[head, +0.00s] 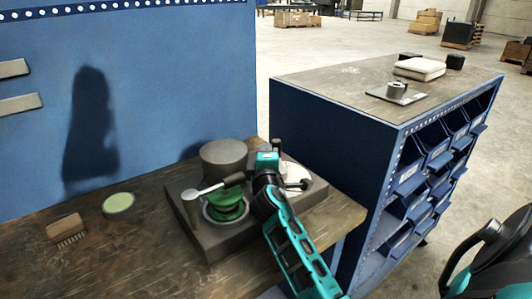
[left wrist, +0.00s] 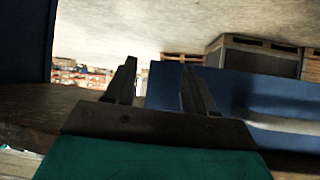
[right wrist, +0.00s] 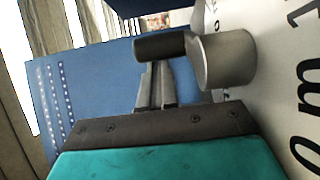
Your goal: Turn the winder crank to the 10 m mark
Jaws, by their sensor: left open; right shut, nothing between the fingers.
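The winder shows in the head view as a dark base (head: 240,238) with a green spool (head: 226,206) and a metal arm (head: 208,188) over it. A white dial (head: 297,172) lies at its right, partly hidden by my right arm. In the right wrist view a black handle (right wrist: 160,47) joins a grey metal cylinder (right wrist: 228,60) beside the white dial (right wrist: 292,75), whose large black marks are cut off. My right gripper (right wrist: 155,72) is shut and empty, its tips close to the handle; contact is unclear. My left gripper (left wrist: 158,72) is open and empty, away from the winder.
A grey round block (head: 224,156) stands behind the spool. A brush (head: 67,230) and a pale green disc (head: 118,205) lie at the left of the wooden bench. A blue bin cabinet (head: 330,135) stands right of the winder. The bench's middle left is clear.

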